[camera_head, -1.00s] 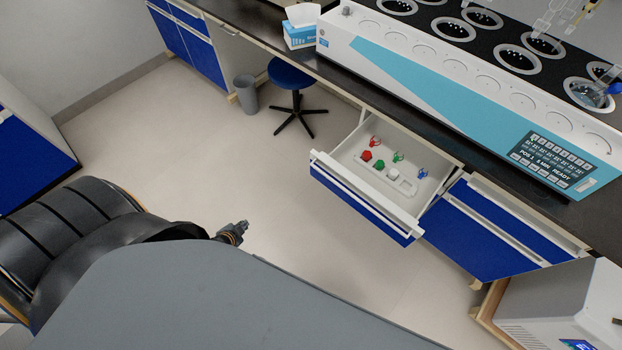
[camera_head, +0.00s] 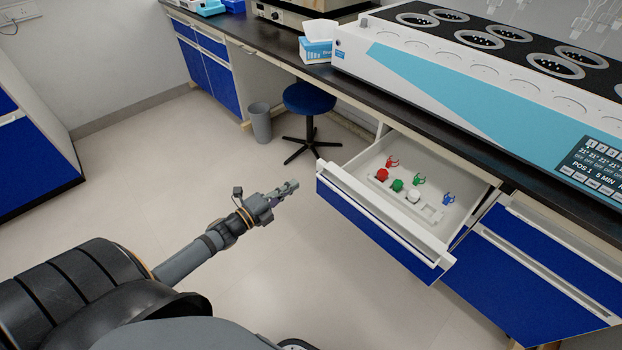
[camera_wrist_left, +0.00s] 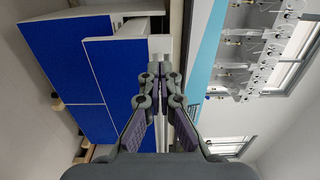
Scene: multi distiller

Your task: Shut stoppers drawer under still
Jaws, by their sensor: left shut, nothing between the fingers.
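The stoppers drawer (camera_head: 383,221) is pulled well out from under the bench below the still (camera_head: 480,82). It has a blue front and a white top rail, and holds red, green and white stoppers (camera_head: 397,186) and small coloured clips. My left gripper (camera_head: 291,187) is shut and empty, to the left of the drawer's front and apart from it. In the left wrist view, my gripper's fingers (camera_wrist_left: 166,72) are together, with the blue drawer front (camera_wrist_left: 110,85) beyond them. My right gripper is out of view.
A blue stool (camera_head: 309,98) and a grey bin (camera_head: 260,122) stand under the bench left of the drawer. A blue cabinet (camera_head: 530,270) sits to its right. A tissue box (camera_head: 317,48) stands on the bench. The floor (camera_head: 150,165) before the drawer is clear.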

